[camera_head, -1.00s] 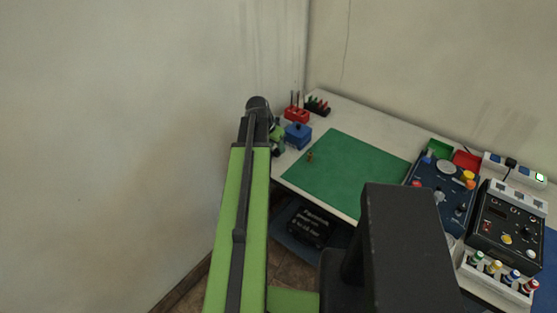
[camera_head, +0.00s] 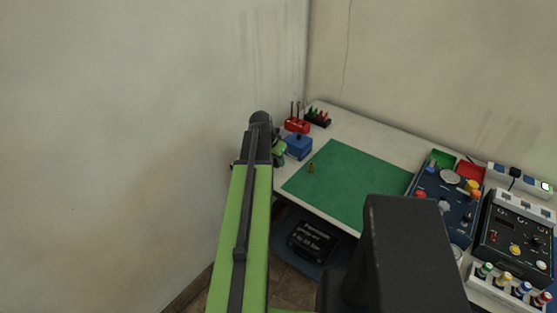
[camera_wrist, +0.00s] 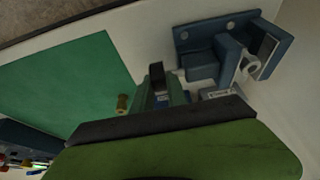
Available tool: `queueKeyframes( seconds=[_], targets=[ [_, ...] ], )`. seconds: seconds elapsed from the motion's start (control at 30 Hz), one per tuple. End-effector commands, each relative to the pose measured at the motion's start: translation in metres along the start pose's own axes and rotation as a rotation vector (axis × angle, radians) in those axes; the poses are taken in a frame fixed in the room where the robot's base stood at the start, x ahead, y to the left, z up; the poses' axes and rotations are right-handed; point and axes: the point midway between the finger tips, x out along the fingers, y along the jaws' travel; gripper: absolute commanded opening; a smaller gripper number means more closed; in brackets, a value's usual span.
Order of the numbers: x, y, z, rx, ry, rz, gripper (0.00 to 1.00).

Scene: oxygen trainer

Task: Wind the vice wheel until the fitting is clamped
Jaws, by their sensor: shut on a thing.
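The blue vice (camera_wrist: 200,68) shows at the upper right in the wrist view, with a bolted plate and two upright jaws. A pale, ring-like part (camera_wrist: 248,68) sits between the jaws; I cannot tell whether both jaws touch it. In the head view a blue block (camera_head: 298,147), apparently the vice, stands at the bench's left end. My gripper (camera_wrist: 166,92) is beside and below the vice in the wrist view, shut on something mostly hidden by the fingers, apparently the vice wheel. It also shows in the head view (camera_head: 278,150), partly hidden by my arm.
A green mat (camera_head: 345,180) with a small brass piece (camera_head: 310,168) lies right of the gripper. A red holder (camera_head: 297,125) and a dark rack (camera_head: 317,118) stand behind. Control boxes (camera_head: 515,237) fill the right side. A wall (camera_head: 120,150) is close on the left.

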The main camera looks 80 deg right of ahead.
Motion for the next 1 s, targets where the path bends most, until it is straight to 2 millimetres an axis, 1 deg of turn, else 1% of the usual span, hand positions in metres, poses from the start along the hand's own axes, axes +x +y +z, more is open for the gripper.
queueKeyframes(
  seconds=[0.03, 0.17, 0.37, 1.0],
  targets=[
    [0.000, 0.002, -0.002, 0.000, 0.008, 0.001, 0.00],
    [-0.001, 0.003, -0.001, 0.001, -0.004, 0.002, 0.00],
    [-0.001, 0.004, -0.004, 0.003, -0.083, 0.005, 0.00],
    [0.010, 0.004, -0.009, 0.003, -0.596, 0.004, 0.00]
  ],
)
